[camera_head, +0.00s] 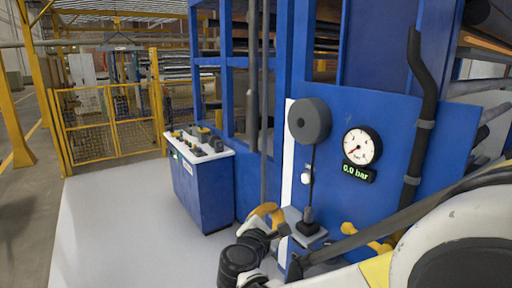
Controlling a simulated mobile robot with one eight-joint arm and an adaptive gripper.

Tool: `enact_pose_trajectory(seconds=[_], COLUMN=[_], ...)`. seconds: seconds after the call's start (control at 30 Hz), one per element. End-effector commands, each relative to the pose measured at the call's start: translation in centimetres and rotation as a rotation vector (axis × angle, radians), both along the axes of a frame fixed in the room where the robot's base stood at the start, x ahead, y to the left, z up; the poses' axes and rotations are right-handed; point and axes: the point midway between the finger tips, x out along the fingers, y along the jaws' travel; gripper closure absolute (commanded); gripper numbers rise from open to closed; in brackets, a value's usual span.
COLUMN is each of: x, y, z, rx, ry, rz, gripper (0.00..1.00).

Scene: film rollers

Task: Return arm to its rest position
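My arm (470,230) crosses the lower right of the head view, with a large white link close to the camera. Black and white joint parts (245,258), probably also mine, show at the bottom middle, in front of the blue machine (375,95). An orange-yellow piece (265,214) is just above them; I cannot tell if it belongs to my arm or the machine. I cannot make out gripper fingers, nor whether anything is held.
The machine's panel carries a gauge (362,146), a display (359,173) reading 0.0 bar, a grey round knob (309,120) and a black pipe (421,110). A blue control console (202,190) stands left. Pale floor (115,225) is clear before the yellow fence (105,125).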

Motion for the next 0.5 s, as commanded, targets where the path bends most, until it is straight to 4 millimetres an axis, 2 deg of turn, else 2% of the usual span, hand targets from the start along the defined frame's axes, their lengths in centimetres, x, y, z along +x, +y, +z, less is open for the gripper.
enact_pose_trajectory(seconds=[0.03, 0.27, 0.37, 0.5], x=[-0.4, -2.7, -4.3, -7.8], y=[-1.3, -6.0, -8.2, -11.5], z=[0.1, -0.2, -0.5, -1.2], rx=[0.050, 0.326, 0.472, 0.736], ry=[0.010, 0.049, 0.063, 0.078], rz=[-0.022, -0.129, -0.191, -0.314], gripper=[1.00, 1.00, 1.00, 1.00])
